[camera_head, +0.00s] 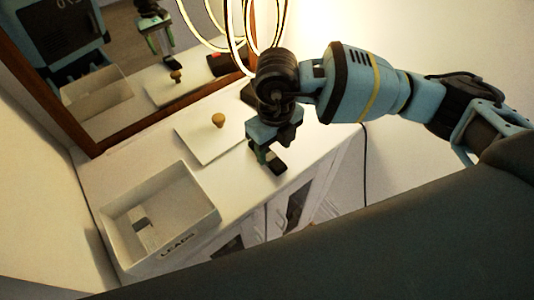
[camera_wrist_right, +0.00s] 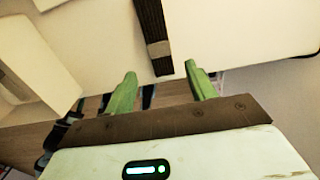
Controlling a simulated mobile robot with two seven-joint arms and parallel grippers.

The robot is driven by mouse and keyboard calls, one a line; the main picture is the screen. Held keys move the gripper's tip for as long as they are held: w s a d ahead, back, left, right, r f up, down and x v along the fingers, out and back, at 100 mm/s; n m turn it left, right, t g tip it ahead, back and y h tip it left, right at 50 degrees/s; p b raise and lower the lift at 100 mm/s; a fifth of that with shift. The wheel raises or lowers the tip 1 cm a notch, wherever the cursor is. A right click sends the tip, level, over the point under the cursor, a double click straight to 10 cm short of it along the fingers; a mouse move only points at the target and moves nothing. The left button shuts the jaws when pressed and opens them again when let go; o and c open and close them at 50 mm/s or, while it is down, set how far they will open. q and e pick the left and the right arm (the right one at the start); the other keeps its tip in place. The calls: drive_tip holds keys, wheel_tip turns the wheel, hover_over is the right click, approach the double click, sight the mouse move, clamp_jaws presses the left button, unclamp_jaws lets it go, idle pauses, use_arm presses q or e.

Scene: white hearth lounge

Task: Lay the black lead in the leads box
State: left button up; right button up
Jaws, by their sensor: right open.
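The white leads box (camera_head: 196,184), lettered LEADS on its front, stands open on the white cabinet top at the lower left of the head view. A grey piece shows on its floor. My right gripper (camera_head: 268,160) is open and empty, pointing down near the cabinet's front edge, right of the box. In the right wrist view a dark strip with a pale band, seemingly the black lead (camera_wrist_right: 151,20), lies on the white top. Its near end reaches the gap between the fingertips (camera_wrist_right: 161,70); I cannot tell whether it is between them. My left gripper is out of view.
A white lid (camera_head: 195,145) with a wooden knob (camera_head: 218,120) lies between the box and my right gripper. A framed mirror (camera_head: 110,138) stands behind, reflecting the scene. Glowing ring lights (camera_head: 236,45) rise behind my arm. The cabinet front drops away below the gripper.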

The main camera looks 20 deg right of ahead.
sight(273, 160)
drive_tip(key=shift+w+f, duration=0.15)
drive_tip(key=shift+f, duration=2.15)
drive_tip(key=c, duration=1.1)
drive_tip(key=shift+o, duration=0.2)
drive_tip(key=shift+r, duration=0.2)
wheel_tip(273, 160, up, 10)
